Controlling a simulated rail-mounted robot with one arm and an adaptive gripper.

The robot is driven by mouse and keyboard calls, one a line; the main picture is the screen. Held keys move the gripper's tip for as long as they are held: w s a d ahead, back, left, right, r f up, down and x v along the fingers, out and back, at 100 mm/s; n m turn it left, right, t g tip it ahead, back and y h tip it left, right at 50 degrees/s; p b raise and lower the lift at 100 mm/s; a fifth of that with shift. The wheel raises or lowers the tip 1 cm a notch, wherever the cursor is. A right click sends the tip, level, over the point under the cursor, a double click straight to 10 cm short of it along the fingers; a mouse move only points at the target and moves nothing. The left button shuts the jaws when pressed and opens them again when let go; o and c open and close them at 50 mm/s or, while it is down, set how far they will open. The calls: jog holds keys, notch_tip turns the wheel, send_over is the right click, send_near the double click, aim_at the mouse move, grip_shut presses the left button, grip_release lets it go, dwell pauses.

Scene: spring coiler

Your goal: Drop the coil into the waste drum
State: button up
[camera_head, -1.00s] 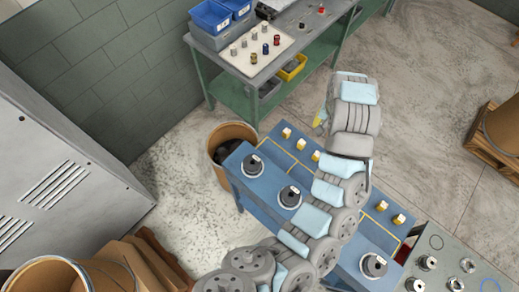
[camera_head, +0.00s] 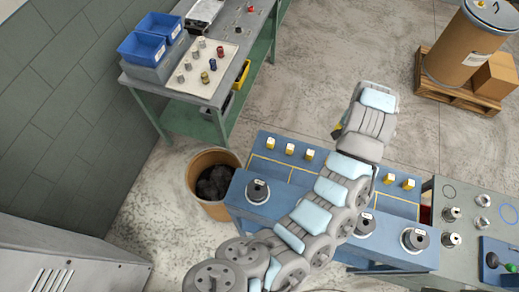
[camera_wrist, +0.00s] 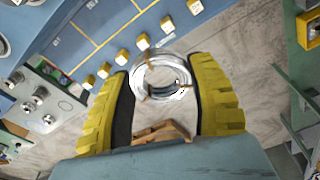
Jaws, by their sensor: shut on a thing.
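In the wrist view, my gripper (camera_wrist: 160,84) has its yellow ridged fingers on both sides of a silver wire coil (camera_wrist: 182,72) with brown ties. It is shut on the coil and holds it above the floor. In the head view, only a little of a yellow finger shows beside my arm, and the coil is hidden. An open brown drum (camera_head: 214,211) with dark scrap inside stands on the floor at the left end of the blue bench. My gripper is to the right of this drum, apart from it.
The blue bench (camera_head: 292,176) carries yellow-white blocks and dark round spools (camera_head: 257,191). A green-legged table (camera_head: 190,94) with blue bins stands behind the drum. A lidded drum (camera_head: 465,50) stands on a pallet at the back right.

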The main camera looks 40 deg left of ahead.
jog(key=s+a+f+b, duration=0.2)
jog(key=a+f+b, duration=0.5)
jog(key=a+f, duration=0.2)
jog(key=s+a+f+n+b, duration=0.1)
jog(key=s+a+f+b, duration=0.1)
jog(key=a+f+b, duration=0.5)
jog(key=s+a+f+n+b, duration=0.1)
jog(key=s+a+f+b, duration=0.1)
jog(key=a+f+b, duration=0.5)
jog(key=shift+a+f, duration=0.85)
jog(key=shift+a, duration=0.35)
jog(key=shift+a+f, duration=0.9)
jog(key=shift+a, duration=0.3)
jog(key=shift+a+f, duration=0.85)
jog(key=shift+a, duration=0.35)
jog(key=s+a+f+n+b, duration=0.2)
jog(key=s+a+f+b, duration=0.9)
jog(key=a+f, duration=0.35)
jog(key=s+a+f+b, duration=0.1)
jog(key=s+f+b, duration=0.2)
jog(key=f+b, duration=0.3)
jog(key=s+a+f+n+b, duration=0.1)
jog(key=s+f+b, duration=0.3)
jog(key=f+b, duration=0.3)
notch_tip(320, 180, down, 4)
jog(key=shift+s+a+r+y, duration=0.2)
jog(key=shift+a+y, duration=0.1)
jog(key=shift+a, duration=0.1)
jog(key=shift+r, duration=0.1)
